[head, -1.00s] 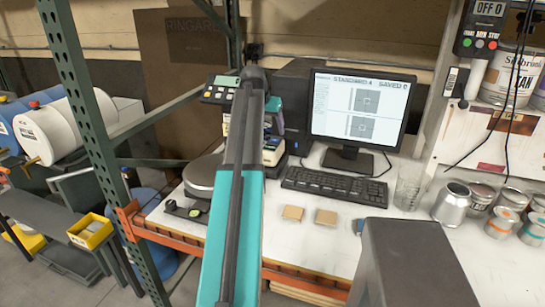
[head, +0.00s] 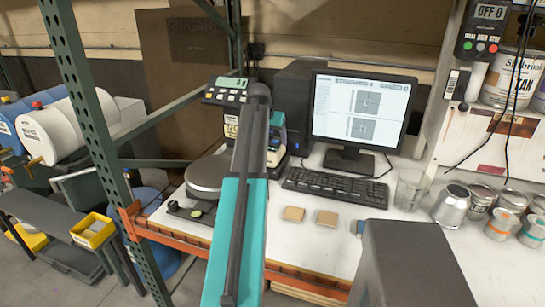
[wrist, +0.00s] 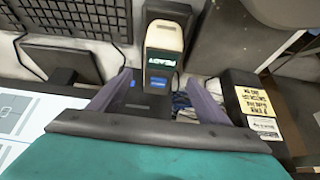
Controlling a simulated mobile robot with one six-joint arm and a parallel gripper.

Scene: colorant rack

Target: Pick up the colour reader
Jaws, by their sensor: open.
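The colour reader appears to be the cream device with a small lit display (wrist: 163,58) in the wrist view. It stands on or in a dark base (wrist: 150,98). In the head view the reader (head: 274,138) shows partly beside my arm, left of the monitor. My gripper (wrist: 160,78) is open, its two grey-purple fingers spread to the left and right of the reader and base. No contact is visible. In the head view my arm hides the gripper.
The monitor (head: 359,108) and keyboard (head: 333,186) are right of the reader. A scale with a round pan (head: 209,176) stands to the left. A black box with yellow and white labels (wrist: 252,108) is close to the right finger. Small sample tiles (head: 294,214) lie in front.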

